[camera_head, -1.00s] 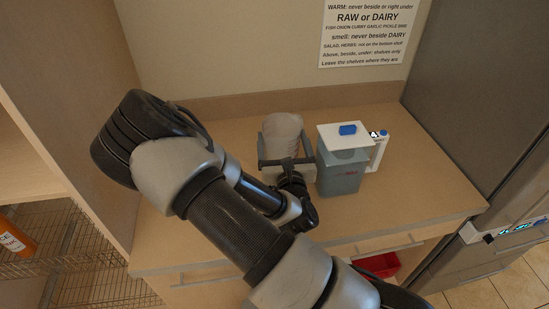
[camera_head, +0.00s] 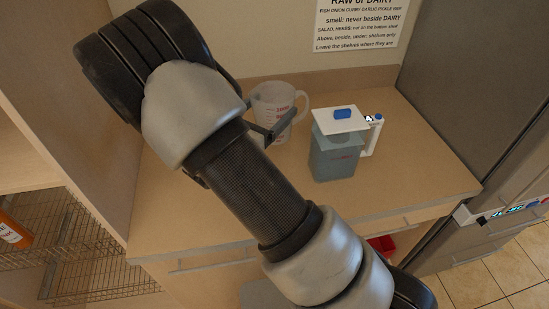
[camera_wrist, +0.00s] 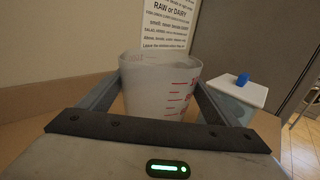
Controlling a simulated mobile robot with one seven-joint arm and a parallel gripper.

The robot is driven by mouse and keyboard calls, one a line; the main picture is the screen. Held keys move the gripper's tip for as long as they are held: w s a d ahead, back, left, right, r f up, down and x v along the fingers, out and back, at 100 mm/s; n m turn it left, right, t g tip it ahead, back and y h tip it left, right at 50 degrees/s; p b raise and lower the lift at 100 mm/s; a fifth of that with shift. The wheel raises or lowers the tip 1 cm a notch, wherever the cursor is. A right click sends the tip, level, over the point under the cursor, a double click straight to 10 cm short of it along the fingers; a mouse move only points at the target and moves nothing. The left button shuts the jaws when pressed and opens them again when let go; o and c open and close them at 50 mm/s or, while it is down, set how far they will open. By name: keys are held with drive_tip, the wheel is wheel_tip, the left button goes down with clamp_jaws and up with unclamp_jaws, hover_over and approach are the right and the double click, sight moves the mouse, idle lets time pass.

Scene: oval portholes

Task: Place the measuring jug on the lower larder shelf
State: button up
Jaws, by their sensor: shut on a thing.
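The measuring jug (camera_head: 271,102) is clear and whitish with red marks, and its handle is on the right. It is upright over the back of the counter; I cannot tell whether its base touches. My gripper (camera_head: 277,123) is shut on the jug, mostly hidden behind my arm in the head view. In the wrist view the jug (camera_wrist: 160,88) sits between both fingers. On the left are wire larder shelves, an upper one (camera_head: 40,232) and a lower one (camera_head: 100,279), partly cut off by the frame.
A lidded blue-grey container (camera_head: 335,158) with a white lid and handle stands right of the jug on the counter (camera_head: 420,165). An orange bottle (camera_head: 12,232) lies on the upper wire shelf. A side panel (camera_head: 75,120) divides counter and shelves. A red item (camera_head: 382,245) is below.

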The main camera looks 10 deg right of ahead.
drive_tip(key=shift+f, duration=4.75)
drive_tip(key=shift+f, duration=0.1)
drive_tip(key=shift+f, duration=0.15)
drive_tip(key=o, duration=0.8)
drive_tip(key=shift+f, duration=0.1)
drive_tip(key=o, duration=0.4)
drive_tip(key=shift+r, duration=0.2)
